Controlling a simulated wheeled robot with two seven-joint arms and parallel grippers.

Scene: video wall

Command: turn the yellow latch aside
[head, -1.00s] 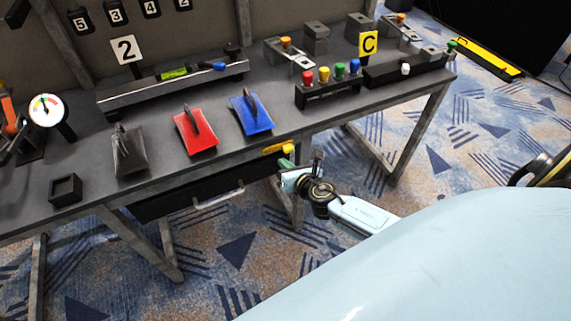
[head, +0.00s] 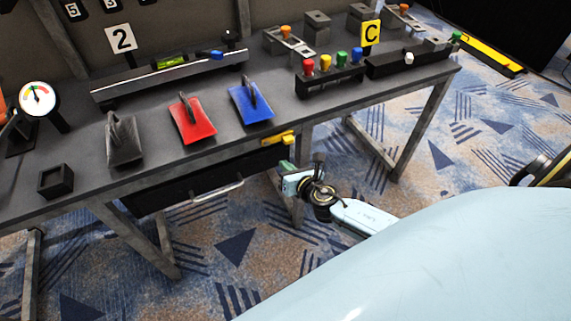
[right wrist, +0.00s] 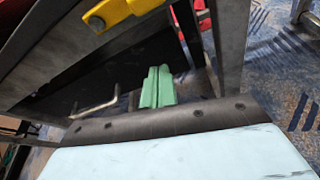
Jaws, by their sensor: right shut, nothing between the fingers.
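The yellow latch (head: 278,139) is on the front edge of the dark bench, above the right end of the black drawer (head: 160,195). It lies roughly along the edge. In the right wrist view the latch (right wrist: 122,11) is at the top, partly cut off by the frame. My right gripper (head: 287,166) is just below and in front of the latch, apart from it. Its green fingers (right wrist: 157,87) are shut together with nothing between them, pointing at the area under the bench top. My left gripper is not in view.
The drawer has a metal handle (head: 218,193) left of my gripper. Grey bench legs (head: 297,200) stand close behind it. On the bench top are black, red (head: 192,122) and blue (head: 251,104) plates with handles, and a rack of coloured knobs (head: 330,79). Open carpet lies below.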

